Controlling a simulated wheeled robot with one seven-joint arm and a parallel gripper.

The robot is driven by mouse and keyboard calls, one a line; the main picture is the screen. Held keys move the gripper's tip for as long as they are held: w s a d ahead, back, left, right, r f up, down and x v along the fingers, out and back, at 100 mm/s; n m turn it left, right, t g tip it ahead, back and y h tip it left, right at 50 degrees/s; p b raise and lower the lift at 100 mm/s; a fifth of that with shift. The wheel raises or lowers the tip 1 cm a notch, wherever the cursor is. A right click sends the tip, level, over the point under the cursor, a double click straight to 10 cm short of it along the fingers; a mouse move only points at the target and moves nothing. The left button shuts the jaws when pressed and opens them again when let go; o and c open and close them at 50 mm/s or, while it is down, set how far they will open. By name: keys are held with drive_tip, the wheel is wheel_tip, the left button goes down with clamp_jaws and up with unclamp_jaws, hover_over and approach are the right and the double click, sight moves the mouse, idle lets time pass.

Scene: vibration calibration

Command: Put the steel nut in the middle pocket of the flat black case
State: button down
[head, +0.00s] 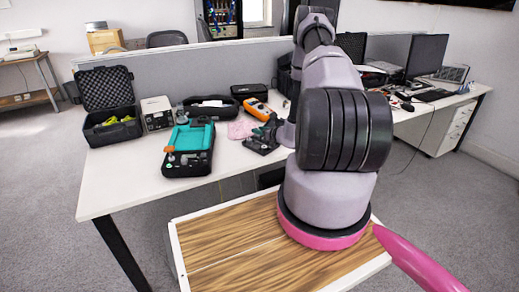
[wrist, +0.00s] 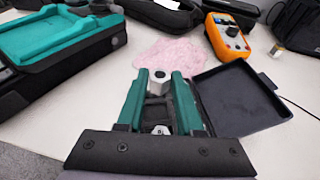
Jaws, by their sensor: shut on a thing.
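The steel nut (wrist: 158,82) is a light grey hexagonal piece between the fingertips of my gripper (wrist: 158,85) in the wrist view. My gripper's green fingers are shut on it. The flat black case (wrist: 238,97) lies open on the white table, its lid at the right and its pocketed half below my fingers. A small metal piece (wrist: 161,130) shows in a near part of the case, between the fingers. The fingers and gripper body hide much of the pockets; I cannot tell the nut's height above them. In the head view the case (head: 259,145) is partly hidden by my arm.
A pink cloth (wrist: 170,57) lies behind the case. An orange meter (wrist: 228,35) stands beyond the lid. Bare white table (wrist: 90,100) lies between that case and my gripper.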

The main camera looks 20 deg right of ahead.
sight(259, 148)
drive_tip(key=shift+f, duration=3.6)
drive_tip(key=shift+f, duration=0.15)
drive_tip(key=c, duration=0.6)
unclamp_jaws()
drive_tip(key=shift+o, duration=0.2)
